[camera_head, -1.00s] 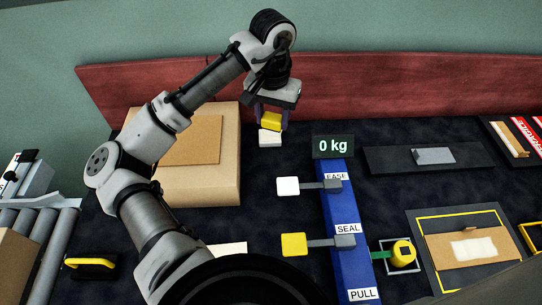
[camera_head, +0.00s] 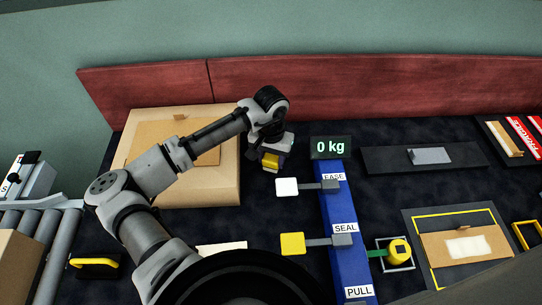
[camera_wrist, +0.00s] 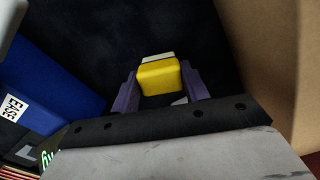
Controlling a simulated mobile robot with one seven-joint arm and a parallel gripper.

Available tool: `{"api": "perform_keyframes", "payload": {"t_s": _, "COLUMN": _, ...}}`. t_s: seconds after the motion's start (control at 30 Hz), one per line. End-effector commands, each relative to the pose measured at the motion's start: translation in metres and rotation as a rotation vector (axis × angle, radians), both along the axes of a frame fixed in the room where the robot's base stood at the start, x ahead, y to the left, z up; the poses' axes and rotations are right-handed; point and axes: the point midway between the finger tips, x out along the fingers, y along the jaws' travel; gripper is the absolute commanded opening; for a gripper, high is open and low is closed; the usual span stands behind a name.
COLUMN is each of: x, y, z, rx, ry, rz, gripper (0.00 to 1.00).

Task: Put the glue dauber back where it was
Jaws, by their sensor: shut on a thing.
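My gripper (camera_head: 271,161) is shut on a yellow block with a whitish layer at one end, which I take to be the glue dauber (camera_head: 272,160). They are over the dark table between the large cardboard box and the blue rail. In the wrist view the yellow dauber (camera_wrist: 159,76) sits between the two purple fingers, its whitish edge on the far side. I cannot tell whether its underside touches the table. A white patch, like glue, lies on the cardboard piece (camera_head: 438,247) at the right.
The large cardboard box (camera_head: 220,190) stands close left of my gripper. The blue rail (camera_head: 334,205) with white and yellow paddles (camera_head: 293,244) is at its right. A yellow round thing (camera_head: 398,250) sits in a small frame. A grey block lies on a dark tray (camera_head: 380,162).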

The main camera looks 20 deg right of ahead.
Motion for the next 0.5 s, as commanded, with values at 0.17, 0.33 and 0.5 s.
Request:
{"api": "perform_keyframes", "payload": {"t_s": 0.17, "x": 0.0001, "y": -0.0001, "z": -0.0001, "rx": 0.000, "ry": 0.000, "rz": 0.000, "gripper": 0.27}}
{"api": "perform_keyframes", "payload": {"t_s": 0.33, "x": 0.0000, "y": 0.0000, "z": -0.0035, "rx": -0.001, "ry": 0.001, "rz": 0.001, "gripper": 0.49}}
{"api": "perform_keyframes", "payload": {"t_s": 0.5, "x": 0.0001, "y": 0.0000, "z": -0.0032, "rx": 0.000, "ry": 0.000, "rz": 0.001, "gripper": 0.67}}
